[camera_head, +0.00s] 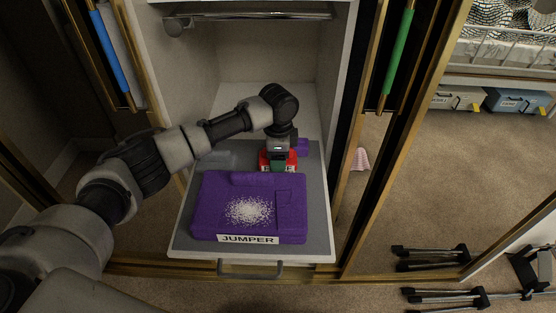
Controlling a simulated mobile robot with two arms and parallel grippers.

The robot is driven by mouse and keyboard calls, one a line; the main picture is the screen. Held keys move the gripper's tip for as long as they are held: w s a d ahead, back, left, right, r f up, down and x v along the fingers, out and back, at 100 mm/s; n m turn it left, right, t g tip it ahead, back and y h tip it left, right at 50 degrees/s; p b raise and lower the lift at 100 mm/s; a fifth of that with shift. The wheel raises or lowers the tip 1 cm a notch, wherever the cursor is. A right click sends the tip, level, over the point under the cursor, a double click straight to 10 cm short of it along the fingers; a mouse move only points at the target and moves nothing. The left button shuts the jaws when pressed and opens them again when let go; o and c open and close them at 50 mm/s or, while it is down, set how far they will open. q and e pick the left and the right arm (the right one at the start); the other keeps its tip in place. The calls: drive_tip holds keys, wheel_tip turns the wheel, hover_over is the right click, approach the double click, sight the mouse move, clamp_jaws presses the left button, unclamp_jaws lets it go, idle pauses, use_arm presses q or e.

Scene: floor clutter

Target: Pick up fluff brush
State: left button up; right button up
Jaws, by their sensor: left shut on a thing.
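My left gripper (279,152) points down into the pulled-out drawer, behind the folded purple jumper. It is shut on a small red thing (266,163) with a pale label, only partly readable. This may be the fluff brush, but the gripper covers much of it and I cannot be sure. A small purple piece (302,147) shows just right of the gripper; I cannot tell whether it belongs to the red thing. My right gripper is not in view.
The folded purple jumper (290,215), labelled JUMPER, fills the front of the drawer (320,225). Gold-framed doors flank the drawer. Black-and-grey stand legs (430,255) are on the carpet at right.

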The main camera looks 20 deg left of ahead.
use_arm(q)
drive_tip(key=shift+r, duration=0.25)
wheel_tip(320, 180, up, 10)
drive_tip(key=shift+f+p, duration=0.2)
drive_tip(key=shift+p, duration=0.75)
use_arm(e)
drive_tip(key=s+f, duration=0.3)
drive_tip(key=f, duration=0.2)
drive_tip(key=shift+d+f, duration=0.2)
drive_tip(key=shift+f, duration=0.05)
